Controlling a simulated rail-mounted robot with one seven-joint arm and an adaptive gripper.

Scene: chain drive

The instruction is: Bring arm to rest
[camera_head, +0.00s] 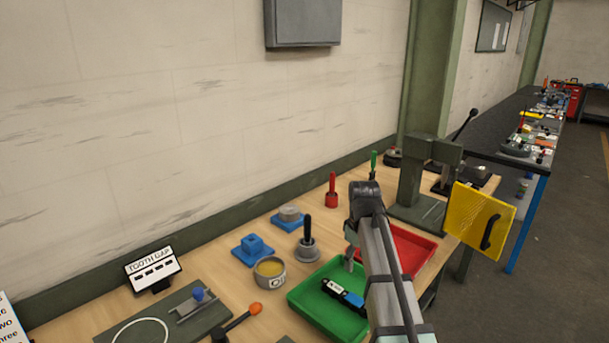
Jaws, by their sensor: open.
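My arm reaches in from the bottom right over the wooden workbench. My gripper (350,258) hangs from its far end, between the green tray and the red tray, and looks empty. The fingertips are small in this view and partly covered by my arm. The green tray (312,311) holds a dark blue and black item (343,296) with a white patch. The red tray (418,243) lies behind my arm, and part of it is hidden.
An oil tin (269,273), a black-handled tool (307,243), blue blocks (253,250) and a red-handled tool (332,192) stand left. A "TOOTH GAP" sign (153,268) is farther left.

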